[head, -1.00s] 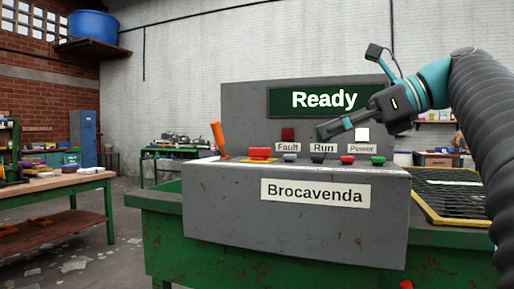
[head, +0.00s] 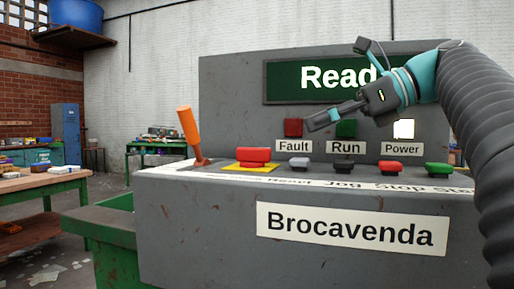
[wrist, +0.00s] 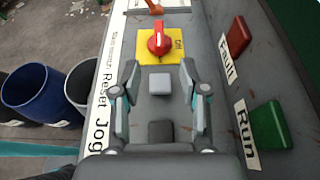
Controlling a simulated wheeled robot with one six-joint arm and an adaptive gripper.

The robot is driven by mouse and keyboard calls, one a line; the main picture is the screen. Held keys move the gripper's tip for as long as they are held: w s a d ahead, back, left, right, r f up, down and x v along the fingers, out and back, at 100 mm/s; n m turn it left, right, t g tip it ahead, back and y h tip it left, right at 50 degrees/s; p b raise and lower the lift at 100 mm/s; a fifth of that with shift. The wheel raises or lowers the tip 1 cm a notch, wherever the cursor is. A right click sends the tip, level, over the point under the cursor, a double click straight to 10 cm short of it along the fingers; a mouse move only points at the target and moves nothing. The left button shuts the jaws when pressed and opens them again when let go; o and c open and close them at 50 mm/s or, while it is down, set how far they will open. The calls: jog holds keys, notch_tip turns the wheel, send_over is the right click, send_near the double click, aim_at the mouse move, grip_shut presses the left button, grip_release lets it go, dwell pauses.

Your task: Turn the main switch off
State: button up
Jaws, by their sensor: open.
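The main switch is a red rotary knob (head: 253,155) on a yellow plate (head: 264,169), at the left of the grey console's top. My gripper (head: 308,124) reaches in from the right above the console top, in front of the lamps. In the wrist view my gripper (wrist: 166,78) is open and empty, its fingers apart. The knob lies beyond the fingertips, untouched.
An orange lever (head: 187,130) stands left of the knob. A grey button (head: 300,162), a black button (head: 342,165), a red button (head: 389,167) and a green button (head: 438,169) line the top. The Power lamp (head: 404,129) is lit. The screen (head: 284,79) reads "Ready", partly covered.

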aim_at(254, 157)
jog(key=b+x, duration=0.3)
jog(key=x, duration=0.9)
jog(key=shift+a+f, duration=0.2)
jog(key=shift+a, duration=0.15)
grip_shut()
